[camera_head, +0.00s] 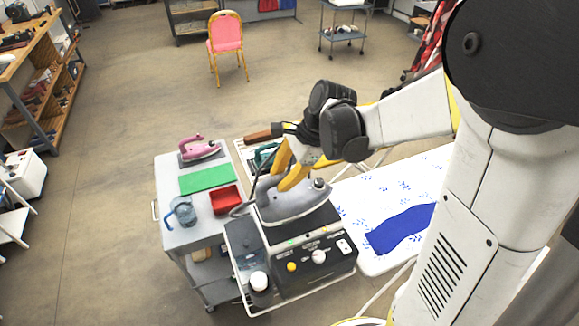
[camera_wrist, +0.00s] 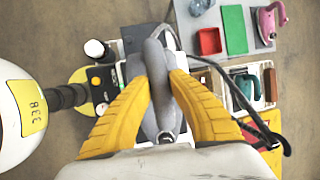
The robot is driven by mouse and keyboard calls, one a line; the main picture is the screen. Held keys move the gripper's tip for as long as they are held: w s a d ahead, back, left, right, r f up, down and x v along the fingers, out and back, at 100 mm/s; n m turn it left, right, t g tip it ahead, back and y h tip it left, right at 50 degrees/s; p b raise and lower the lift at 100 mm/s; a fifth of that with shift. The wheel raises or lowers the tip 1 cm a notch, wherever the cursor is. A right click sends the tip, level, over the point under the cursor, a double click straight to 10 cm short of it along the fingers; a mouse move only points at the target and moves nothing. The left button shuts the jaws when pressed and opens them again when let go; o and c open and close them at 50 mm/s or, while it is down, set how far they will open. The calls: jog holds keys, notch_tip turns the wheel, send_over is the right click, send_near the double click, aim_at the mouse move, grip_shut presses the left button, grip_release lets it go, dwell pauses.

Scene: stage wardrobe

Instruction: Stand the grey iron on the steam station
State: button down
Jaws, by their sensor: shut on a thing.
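The grey iron (camera_head: 296,204) is over the dark top of the steam station (camera_head: 310,262) in the head view, sole down and roughly level. I cannot tell whether its sole touches the station. My gripper (camera_head: 287,180) has its yellow fingers shut on the iron's handle from above. In the wrist view the fingers (camera_wrist: 157,80) close on both sides of the grey iron's handle (camera_wrist: 154,62), and the iron's body hides most of the station. The station's front panel shows knobs and a switch.
A grey trolley at the left holds a pink iron (camera_head: 198,148), a green mat (camera_head: 207,178), a red tray (camera_head: 225,200) and a blue jug (camera_head: 183,211). A white-capped bottle (camera_head: 259,283) stands by the station. A teal iron (camera_wrist: 246,86) sits behind. A blue cloth (camera_head: 400,228) lies on the ironing board (camera_head: 372,262).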

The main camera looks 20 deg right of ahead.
aim_at(282, 197)
notch_tip(282, 197, down, 4)
jog(key=shift+f+b, duration=0.1)
jog(key=shift+b, duration=0.2)
jog(key=c, duration=1.3)
grip_release()
jog(key=shift+c, duration=0.2)
